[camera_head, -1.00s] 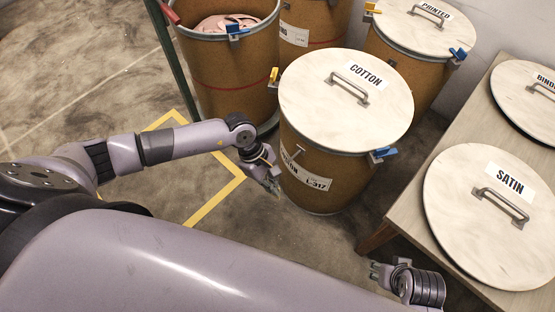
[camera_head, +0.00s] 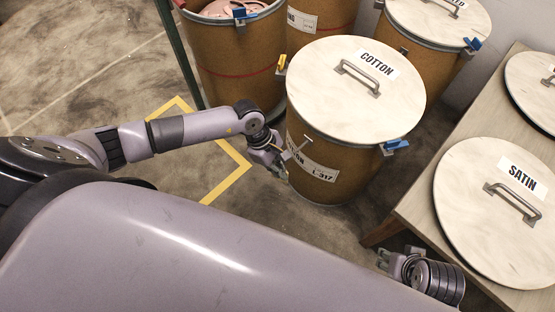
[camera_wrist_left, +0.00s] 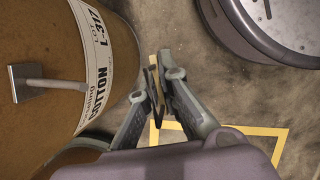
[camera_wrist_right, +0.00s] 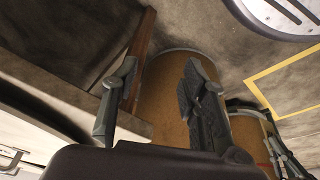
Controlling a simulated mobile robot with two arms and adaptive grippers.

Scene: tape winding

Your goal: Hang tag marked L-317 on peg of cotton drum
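The cotton drum (camera_head: 340,180) is brown with a pale lid (camera_head: 330,95) marked COTTON. Its white side label (camera_head: 318,172) reads L-317, and the label also shows in the left wrist view (camera_wrist_left: 98,70). A metal peg (camera_wrist_left: 50,84) with a square end plate stands out from the drum's side; it shows small in the head view (camera_head: 302,146). My left gripper (camera_wrist_left: 157,85) is beside the drum, apart from the peg, closed on a thin tan and dark piece (camera_wrist_left: 154,78) seen edge-on, likely the tag; its marking is unreadable. My right gripper (camera_wrist_right: 155,85) is open and empty.
A wooden table (camera_head: 425,205) with the SATIN lid (camera_head: 490,215) stands at the right, close to my right gripper. An open drum (camera_head: 235,65) and other drums stand behind. A green post (camera_head: 178,55) rises at the left. Yellow-taped floor (camera_head: 228,185) is clear.

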